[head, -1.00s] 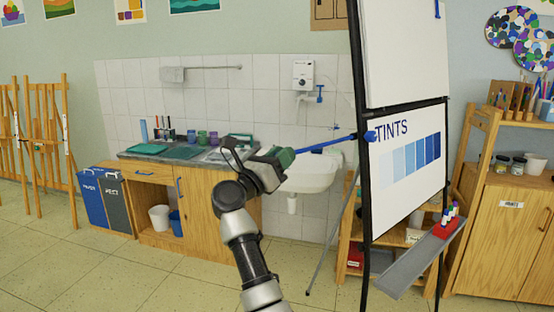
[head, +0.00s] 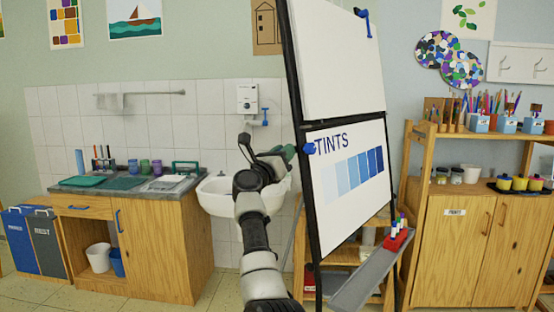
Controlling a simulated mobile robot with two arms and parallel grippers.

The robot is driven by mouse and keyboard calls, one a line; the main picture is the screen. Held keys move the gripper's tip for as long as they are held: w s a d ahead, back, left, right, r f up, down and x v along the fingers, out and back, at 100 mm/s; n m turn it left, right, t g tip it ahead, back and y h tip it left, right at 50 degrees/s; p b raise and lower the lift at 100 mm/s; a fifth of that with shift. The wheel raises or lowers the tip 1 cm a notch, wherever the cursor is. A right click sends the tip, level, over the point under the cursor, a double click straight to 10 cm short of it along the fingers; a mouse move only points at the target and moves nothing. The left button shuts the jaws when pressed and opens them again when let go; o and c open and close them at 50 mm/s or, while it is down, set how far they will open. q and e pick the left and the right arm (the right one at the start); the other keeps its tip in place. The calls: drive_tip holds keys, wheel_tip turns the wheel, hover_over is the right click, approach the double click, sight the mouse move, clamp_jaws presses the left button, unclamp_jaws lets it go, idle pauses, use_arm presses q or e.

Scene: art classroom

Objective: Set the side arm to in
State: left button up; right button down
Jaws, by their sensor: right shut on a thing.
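The flip chart stand (head: 343,164) has a black frame, a blank white sheet above and a lower "TINTS" sheet with blue swatches. Its side arm is blue; in the head view only its blue joint (head: 308,148) on the left post shows clearly. The rest of the arm is hidden or foreshortened at my gripper. My right gripper (head: 289,152) is shut on the side arm, just left of the post. Another blue arm (head: 364,20) shows at the stand's upper right edge. My left gripper is not in view.
A grey tray (head: 362,280) with a red marker holder (head: 396,241) sticks out from the stand's lower front. A sink (head: 216,197) and wooden counter (head: 160,235) stand behind left. A wooden cabinet (head: 467,252) stands at the right.

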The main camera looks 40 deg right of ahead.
drive_tip(key=shift+r, duration=0.15)
drive_tip(key=c, duration=1.2)
unclamp_jaws()
drive_tip(key=shift+d, duration=0.1)
drive_tip(key=shift+o, duration=1.4)
drive_tip(key=shift+d, duration=0.2)
drive_tip(key=b+v, duration=0.2)
drive_tip(key=v, duration=0.9)
